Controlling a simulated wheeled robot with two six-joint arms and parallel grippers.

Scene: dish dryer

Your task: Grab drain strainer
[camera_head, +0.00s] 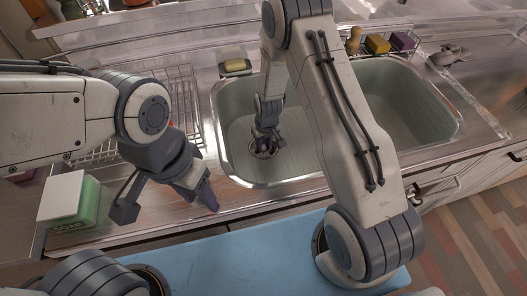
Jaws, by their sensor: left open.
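The round metal drain strainer (261,155) sits at the drain in the floor of the steel sink (236,118), on its left side. My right gripper (268,147) reaches down into the sink from above. Its fingers are right over the strainer and hide part of it. I cannot tell whether the fingers touch or grip the strainer. My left gripper (208,200) is open and empty, low over the counter to the left of the sink's front corner.
A wire dish rack (180,92) stands left of the sink. A green and white soap box (75,207) is at the front left. A sponge (234,65) lies on the back rim. A caddy with a purple sponge (403,41) stands behind, near the faucet (452,54).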

